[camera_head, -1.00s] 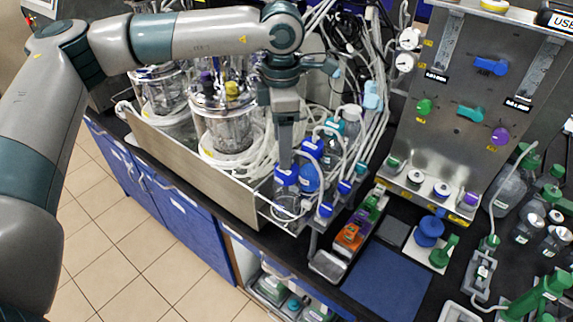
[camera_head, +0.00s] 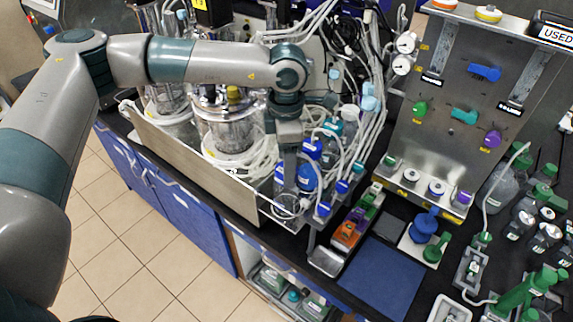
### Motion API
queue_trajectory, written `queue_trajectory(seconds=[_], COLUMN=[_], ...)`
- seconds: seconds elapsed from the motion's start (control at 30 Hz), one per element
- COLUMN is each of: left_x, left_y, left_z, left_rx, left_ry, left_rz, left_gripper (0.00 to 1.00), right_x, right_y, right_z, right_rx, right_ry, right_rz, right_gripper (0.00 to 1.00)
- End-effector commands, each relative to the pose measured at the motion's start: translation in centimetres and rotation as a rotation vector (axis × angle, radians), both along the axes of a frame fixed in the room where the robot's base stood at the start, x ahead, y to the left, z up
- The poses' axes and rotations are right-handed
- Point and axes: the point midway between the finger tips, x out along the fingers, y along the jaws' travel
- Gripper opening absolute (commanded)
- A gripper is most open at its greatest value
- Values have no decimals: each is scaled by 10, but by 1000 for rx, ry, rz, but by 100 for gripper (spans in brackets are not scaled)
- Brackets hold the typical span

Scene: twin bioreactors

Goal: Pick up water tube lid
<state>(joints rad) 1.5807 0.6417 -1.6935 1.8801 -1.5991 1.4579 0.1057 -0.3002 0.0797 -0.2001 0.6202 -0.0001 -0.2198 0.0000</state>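My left arm reaches in from the left, and its gripper (camera_head: 287,190) points down at the front right corner of the metal tray (camera_head: 190,155). Its tips are over a clear bottle (camera_head: 286,208). A blue lid (camera_head: 280,172) shows partly beside the fingers, and the gripper covers the rest of it. I cannot tell whether the fingers touch it or are closed around it. More blue-lidded bottles (camera_head: 308,175) with white tubing stand just right of the gripper. I cannot tell which lid is the water tube lid. My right gripper is out of view.
Glass bioreactor vessels (camera_head: 222,130) and tangled tubes fill the tray behind my arm. A rack of coloured items (camera_head: 350,230), a blue mat (camera_head: 382,278) and a metal valve panel (camera_head: 455,130) are to the right. Several bottles (camera_head: 545,235) stand at far right.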

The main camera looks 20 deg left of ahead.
Motion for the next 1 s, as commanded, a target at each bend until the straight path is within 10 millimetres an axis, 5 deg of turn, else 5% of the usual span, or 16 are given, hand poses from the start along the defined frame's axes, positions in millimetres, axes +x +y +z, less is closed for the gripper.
queue_trajectory(seconds=[0.5,0.7,1.0], left_x=[0,0,0], left_y=[0,0,0], left_z=[-3,-3,-3], left_rx=[-1,-1,-1], left_ry=[0,0,0], left_rz=[0,0,0], left_gripper=[64,22,21], right_x=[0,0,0], right_y=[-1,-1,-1], right_z=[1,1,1], right_rx=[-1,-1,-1], right_ry=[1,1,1], right_rz=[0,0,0], right_gripper=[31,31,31])
